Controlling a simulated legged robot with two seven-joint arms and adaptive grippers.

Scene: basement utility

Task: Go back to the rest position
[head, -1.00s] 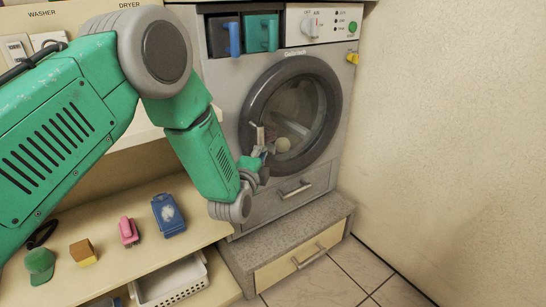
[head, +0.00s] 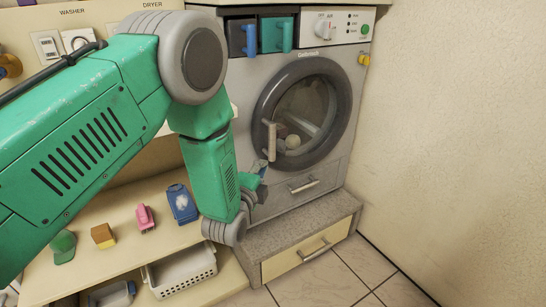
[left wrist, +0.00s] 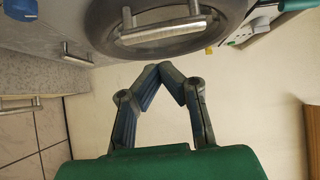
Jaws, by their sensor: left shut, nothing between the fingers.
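My left arm comes in from the left in the head view, and its gripper (head: 260,168) is beside the washing machine door (head: 300,112), in front of the machine's lower left front. In the left wrist view the left gripper (left wrist: 158,68) has its two fingertips together, with nothing between them. The door is closed, and its handle (head: 270,141) shows at its left side; the handle also shows large in the left wrist view (left wrist: 168,30). My right gripper is not in view.
A granite-topped plinth with a drawer (head: 308,256) stands under the machine. Shelves on the left hold a green cap (head: 62,247), a yellow-brown block (head: 103,236), a pink item (head: 145,217) and a blue box (head: 181,204). A white basket (head: 180,273) is below. Tiled floor and wall lie right.

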